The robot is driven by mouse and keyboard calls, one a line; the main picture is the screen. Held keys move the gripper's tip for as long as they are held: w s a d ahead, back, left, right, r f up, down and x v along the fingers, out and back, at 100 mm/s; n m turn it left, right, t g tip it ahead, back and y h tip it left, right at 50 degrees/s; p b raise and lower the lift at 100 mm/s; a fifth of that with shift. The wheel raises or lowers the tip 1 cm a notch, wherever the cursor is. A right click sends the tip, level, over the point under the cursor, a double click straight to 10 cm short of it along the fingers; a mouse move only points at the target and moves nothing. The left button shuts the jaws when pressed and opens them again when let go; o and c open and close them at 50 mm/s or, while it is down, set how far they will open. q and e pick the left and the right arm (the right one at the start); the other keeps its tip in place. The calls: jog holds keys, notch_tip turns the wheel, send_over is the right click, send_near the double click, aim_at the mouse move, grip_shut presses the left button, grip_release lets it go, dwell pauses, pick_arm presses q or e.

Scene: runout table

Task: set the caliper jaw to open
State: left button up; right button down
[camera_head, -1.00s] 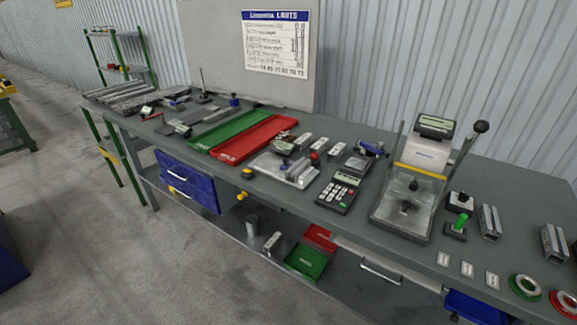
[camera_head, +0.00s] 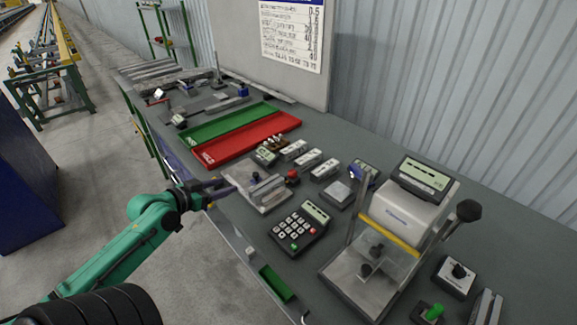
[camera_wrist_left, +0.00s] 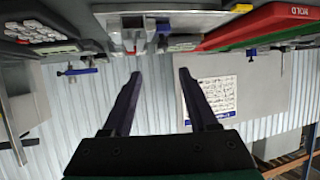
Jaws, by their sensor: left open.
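My left gripper (camera_head: 220,187) reaches in from the left at the table's front edge, beside a pale metal plate with a raised block and slide (camera_head: 258,188). In the left wrist view, which is upside down, its two dark fingers (camera_wrist_left: 160,74) are apart with nothing between them. The plate's fixture (camera_wrist_left: 140,22) shows there at the top, beyond the fingertips. A small device with a long bar (camera_head: 180,120) lies at the table's far left and may be a caliper. I cannot tell for certain which thing is the caliper, nor its jaw position. My right gripper is not in view.
Green (camera_head: 225,122) and red (camera_head: 245,140) trays lie behind the plate. A keypad unit (camera_head: 300,228), several small blocks and a tall press-like tester (camera_head: 395,225) stand to the right.

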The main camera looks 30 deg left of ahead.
aim_at(255, 174)
pick_arm(q)
jog(key=x, duration=0.8)
jog(key=p+x, duration=0.1)
jog(key=x, duration=0.3)
jog(key=shift+w+a, duration=0.1)
jog(key=shift+a, duration=0.25)
jog(key=shift+w+f, duration=0.3)
jog(key=shift+w, duration=0.2)
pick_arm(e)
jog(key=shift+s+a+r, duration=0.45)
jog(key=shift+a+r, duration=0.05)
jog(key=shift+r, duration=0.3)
pick_arm(q)
grip_shut()
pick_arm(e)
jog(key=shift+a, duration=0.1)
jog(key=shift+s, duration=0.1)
